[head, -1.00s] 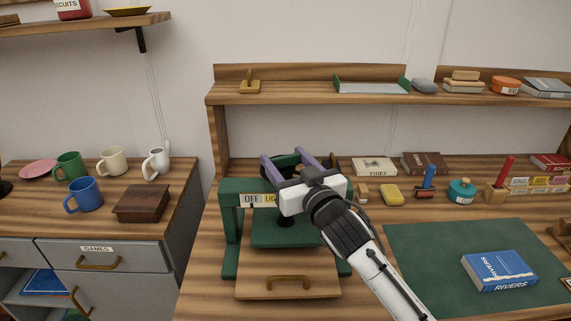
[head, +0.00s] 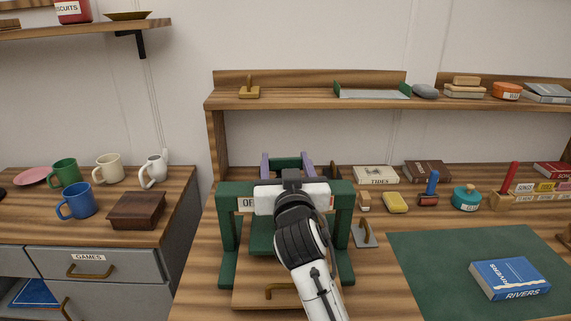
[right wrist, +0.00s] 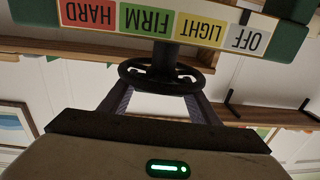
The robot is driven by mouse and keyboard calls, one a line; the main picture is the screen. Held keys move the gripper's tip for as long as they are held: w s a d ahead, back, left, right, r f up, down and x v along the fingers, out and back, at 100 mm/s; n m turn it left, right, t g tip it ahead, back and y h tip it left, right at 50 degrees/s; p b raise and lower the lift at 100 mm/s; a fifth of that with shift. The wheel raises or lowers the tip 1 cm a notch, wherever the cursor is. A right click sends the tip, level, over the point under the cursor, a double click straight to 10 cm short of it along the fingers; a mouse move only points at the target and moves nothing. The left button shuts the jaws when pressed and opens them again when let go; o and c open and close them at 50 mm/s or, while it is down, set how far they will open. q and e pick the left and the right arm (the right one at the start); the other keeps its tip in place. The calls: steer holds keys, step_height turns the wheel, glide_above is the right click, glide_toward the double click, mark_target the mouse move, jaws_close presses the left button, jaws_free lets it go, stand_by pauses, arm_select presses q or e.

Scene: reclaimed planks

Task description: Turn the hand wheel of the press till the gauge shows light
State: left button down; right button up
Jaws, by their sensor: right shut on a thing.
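The green press (head: 229,235) stands on the bench, with a green platen (head: 262,235) under its crossbeam. Its gauge strip (head: 246,203) is mostly covered by my right gripper (head: 287,160) in the head view. The head view hides the wheel behind my wrist. My left gripper is not in view.
Right of the press are a grey trowel-like tool (head: 364,235), a yellow block (head: 395,202) and a green mat (head: 430,270) with a blue book (head: 509,279). A shelf (head: 310,101) runs behind.

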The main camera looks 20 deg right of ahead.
mark_target(286, 158)
steer(key=o, duration=1)
steer(key=shift+o, duration=0.2)
step_height(286, 158, up, 10)
steer(key=shift+r+p, duration=0.1)
steer(key=shift+p, duration=0.4)
